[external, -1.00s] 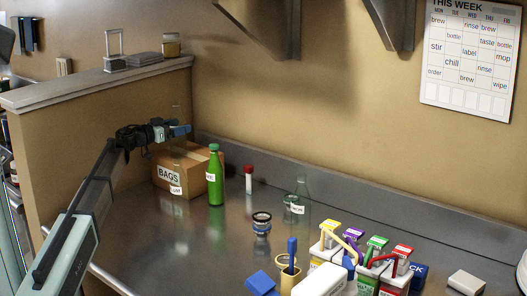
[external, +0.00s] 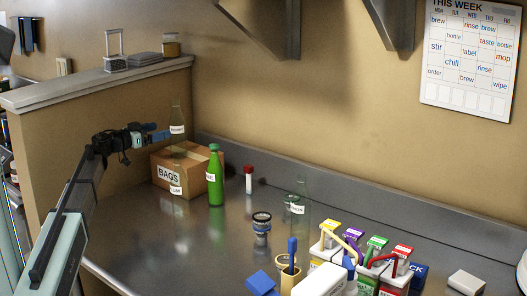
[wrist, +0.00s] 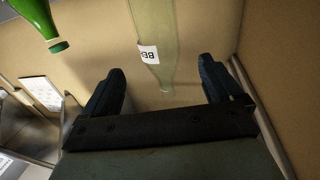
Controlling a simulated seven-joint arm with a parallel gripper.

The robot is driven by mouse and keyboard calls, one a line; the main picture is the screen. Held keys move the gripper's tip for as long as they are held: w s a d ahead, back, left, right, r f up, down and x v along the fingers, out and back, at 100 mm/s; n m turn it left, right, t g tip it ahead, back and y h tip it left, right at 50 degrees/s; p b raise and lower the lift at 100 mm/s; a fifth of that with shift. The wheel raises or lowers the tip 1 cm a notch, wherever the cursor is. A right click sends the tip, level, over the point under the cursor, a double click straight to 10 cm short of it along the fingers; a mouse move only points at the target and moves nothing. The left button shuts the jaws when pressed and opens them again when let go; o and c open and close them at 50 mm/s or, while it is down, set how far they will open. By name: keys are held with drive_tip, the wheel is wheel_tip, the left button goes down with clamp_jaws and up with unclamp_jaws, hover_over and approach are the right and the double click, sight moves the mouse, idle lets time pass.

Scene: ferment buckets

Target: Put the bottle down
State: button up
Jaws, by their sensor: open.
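A clear bottle with a white label (external: 177,130) stands upright, apparently on top of the cardboard BAGS box (external: 205,160) in the external view. My gripper (wrist: 160,80) is open, with clear space on both sides of the neck. The bottle's base is out of the wrist view.
A green bottle (external: 215,178) stands right in front of the box. A red-capped tube (external: 248,180), another clear bottle (external: 299,208) and a dark-rimmed jar (external: 261,225) stand farther right. Several coloured-lid containers (external: 375,243) crowd the front right. The steel counter (external: 150,245) is bare at front left.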

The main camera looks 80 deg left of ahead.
drive_tip(key=v, duration=0.3)
drive_tip(key=shift+s+d, duration=0.1)
drive_tip(key=shift+s, duration=0.1)
idle(0.3)
drive_tip(key=m+t+h, duration=0.2)
drive_tip(key=m+h, duration=0.1)
drive_tip(key=h, duration=0.1)
approach(185, 184)
drive_tip(key=s+a, duration=0.1)
drive_tip(key=s, duration=0.2)
drive_tip(key=x, duration=0.4)
drive_tip(key=f+x, duration=0.1)
drive_tip(key=x, duration=0.8)
drive_tip(key=shift+a+f, duration=0.15)
drive_tip(key=shift+a, duration=0.25)
